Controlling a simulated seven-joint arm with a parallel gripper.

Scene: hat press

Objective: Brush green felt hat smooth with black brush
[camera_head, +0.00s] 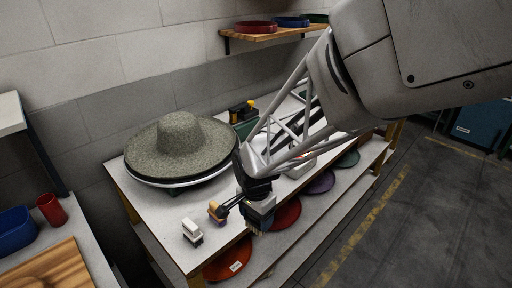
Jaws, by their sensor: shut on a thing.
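The felt hat (181,142) is speckled grey-green with a wide brim and a rounded crown. It lies crown up on a round stand with a white rim at the back left of the table. My gripper (257,190) is in front and to the right of the hat, apart from it. It is shut on the black brush (259,212), a dark block with pale bristles pointing down. The brush overlaps the table's front edge in the picture, and its height above the table is hard to tell. My arm hides part of the table behind it.
A white brush (192,232) and a yellow-and-purple brush (217,211) stand on the white table (165,207) before the hat. A black-and-yellow item (243,112) stands behind. Coloured discs (228,261) lie on the lower shelf. A wall shelf (270,36) hangs above.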

